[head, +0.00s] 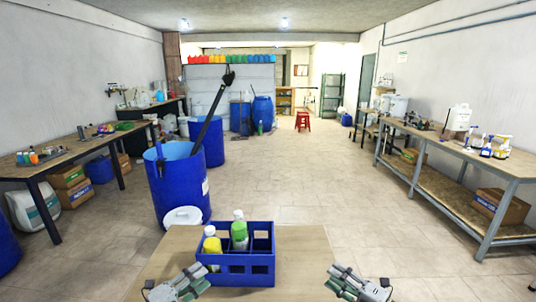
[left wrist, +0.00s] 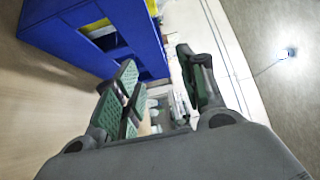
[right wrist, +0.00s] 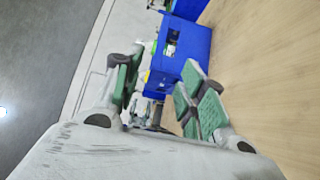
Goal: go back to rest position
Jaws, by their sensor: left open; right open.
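A blue divided crate (head: 236,270) stands on the wooden table (head: 300,245) in front of me. It holds a yellow bottle (head: 212,246) and a green bottle (head: 239,234), both upright; its right-hand compartments look empty. My left gripper (head: 192,279) is open and empty, left of the crate's near side and apart from it. My right gripper (head: 342,280) is open and empty, right of the crate with a gap. The crate also shows beyond the open fingers in the left wrist view (left wrist: 75,37) and in the right wrist view (right wrist: 185,45).
A large blue drum (head: 178,185) with a dark pole leaning in it stands beyond the table. A white round lid (head: 183,217) is in front of it. Workbenches line the left (head: 65,155) and right (head: 450,145) walls. The floor between them is mostly clear.

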